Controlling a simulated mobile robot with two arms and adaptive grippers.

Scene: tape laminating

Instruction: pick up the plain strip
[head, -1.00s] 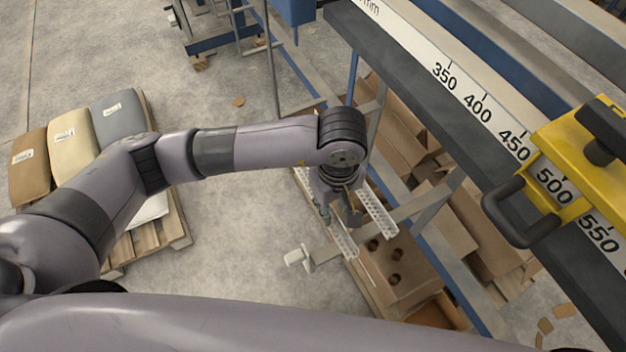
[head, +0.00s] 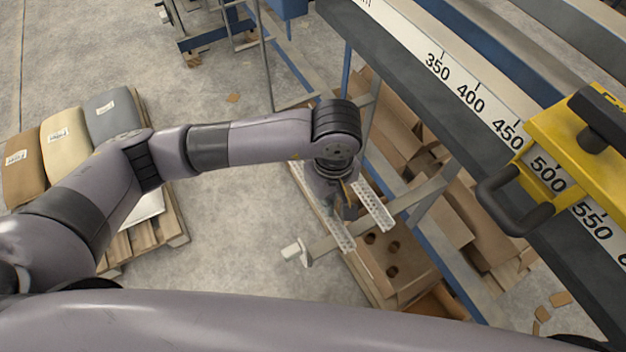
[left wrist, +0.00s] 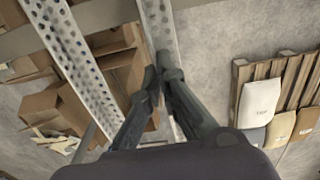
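Two pale perforated strips show below my left arm. The right-hand strip (head: 374,205) lies clear of the gripper, and the left-hand strip (head: 335,224) is partly hidden by it. In the left wrist view, one strip (left wrist: 72,50) shows dark holes, and the other (left wrist: 158,25) shows paler ones and passes behind the fingertips. I cannot tell which is the plain strip. My left gripper (head: 347,210) points down beside the left-hand strip. Its fingertips (left wrist: 161,74) are together, and no strip shows clearly between them. My right gripper is not in view.
A metal crossbar (head: 400,202) runs under the strips, above cardboard boxes (head: 395,262). A bench with a ruler scale (head: 470,98) and a yellow clamp (head: 585,140) stands at right. Sacks on a pallet (head: 170,226) are at left. The floor between is open.

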